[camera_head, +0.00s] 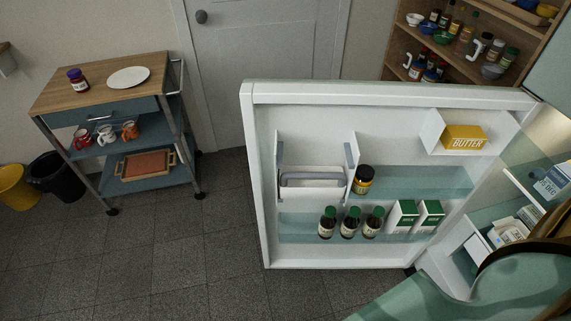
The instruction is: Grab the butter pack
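The butter pack (464,138) is a yellow box with "BUTTER" on its front. It sits in a small white compartment (432,131) at the upper right of the open fridge door (305,115). The front of the pack faces me, and nothing covers it. Neither of my grippers is in view.
Lower door shelves hold a dark jar (363,180), several green-capped bottles (349,223) and green-white cartons (402,215). The fridge interior (515,180) is partly visible at right, with its lower part hidden by a greenish rounded shape. A trolley (60,95) stands at left. Floor between is clear.

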